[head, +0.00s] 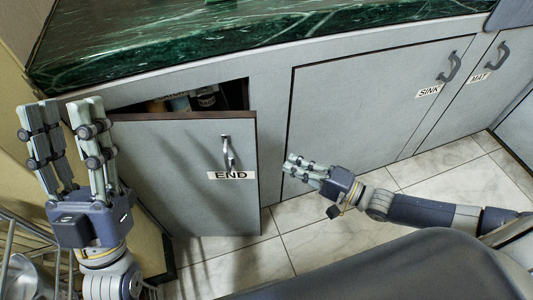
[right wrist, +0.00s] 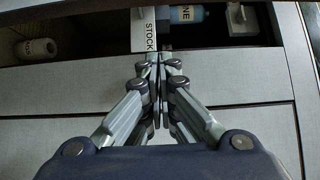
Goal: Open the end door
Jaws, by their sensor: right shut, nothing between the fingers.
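The grey end door (head: 185,190), with an "END" label (head: 232,176) and a metal handle (head: 227,152), stands ajar in the head view. A dark gap shows above its top edge and its right edge stands out from the cabinet front. My right gripper (head: 290,165) is to the right of the door's free edge, apart from the handle. Its fingers are shut together and empty, as the right wrist view (right wrist: 158,62) also shows. My left gripper (head: 66,106) points up at the left, in front of the door's hinge side, fingers spread and empty.
Bottles (head: 206,97) stand inside the cabinet; the right wrist view shows a "STOCK" label (right wrist: 151,30) and a blue bottle (right wrist: 186,14). The closed sink door (head: 370,105) is at the right. A green marble counter (head: 200,40) overhangs. A wire rack (head: 25,240) is at lower left.

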